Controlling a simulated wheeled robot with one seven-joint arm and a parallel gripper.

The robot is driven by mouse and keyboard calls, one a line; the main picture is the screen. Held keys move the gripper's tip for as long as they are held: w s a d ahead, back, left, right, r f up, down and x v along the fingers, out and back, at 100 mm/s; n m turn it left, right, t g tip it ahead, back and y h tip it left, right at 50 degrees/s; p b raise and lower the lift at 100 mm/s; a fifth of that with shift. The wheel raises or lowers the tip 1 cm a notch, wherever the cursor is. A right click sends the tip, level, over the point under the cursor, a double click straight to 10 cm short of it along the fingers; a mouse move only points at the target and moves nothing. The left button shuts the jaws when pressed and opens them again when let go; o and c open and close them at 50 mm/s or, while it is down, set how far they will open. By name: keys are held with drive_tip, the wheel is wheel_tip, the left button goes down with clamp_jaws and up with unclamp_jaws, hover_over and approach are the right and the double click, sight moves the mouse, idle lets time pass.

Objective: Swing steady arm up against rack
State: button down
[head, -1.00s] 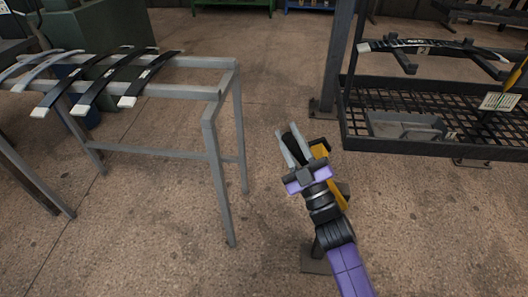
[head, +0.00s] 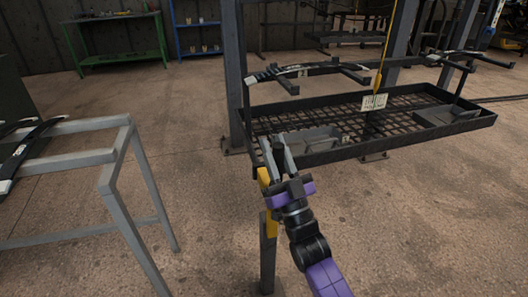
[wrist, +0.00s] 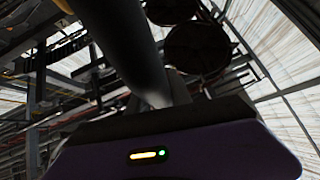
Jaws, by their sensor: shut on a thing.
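The steady arm (head: 264,186) shows as yellow pieces beside and behind my gripper, near a short grey floor post (head: 268,262); much of it is hidden. My gripper (head: 278,155) is shut on a dark round bar, which I take to be the steady arm's grip. In the wrist view this bar (wrist: 125,40) runs up and away from the jaws. The dark rack (head: 400,140) stands just beyond, with a mesh tray and spring-bearing arms above it. In the head view my gripper overlaps the tray's front left corner; I cannot tell whether the steady arm touches it.
A leaf spring (head: 305,69) lies on the rack's upper arms. A grey bin (head: 305,140) sits in the tray, and a tag (head: 374,102) hangs from a yellow cord. A grey metal stand (head: 110,160) is at left. Floor between stand and post is clear.

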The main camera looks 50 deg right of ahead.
drive_tip(key=shift+s+d+f+m, duration=0.15)
drive_tip(key=shift+s+d+m, duration=0.1)
drive_tip(key=shift+d+m, duration=0.1)
drive_tip(key=c, duration=1.2)
unclamp_jaws()
drive_tip(key=shift+o, duration=0.2)
drive_tip(key=shift+s+a+f, duration=0.25)
drive_tip(key=shift+f, duration=0.05)
drive_tip(key=v, duration=0.7)
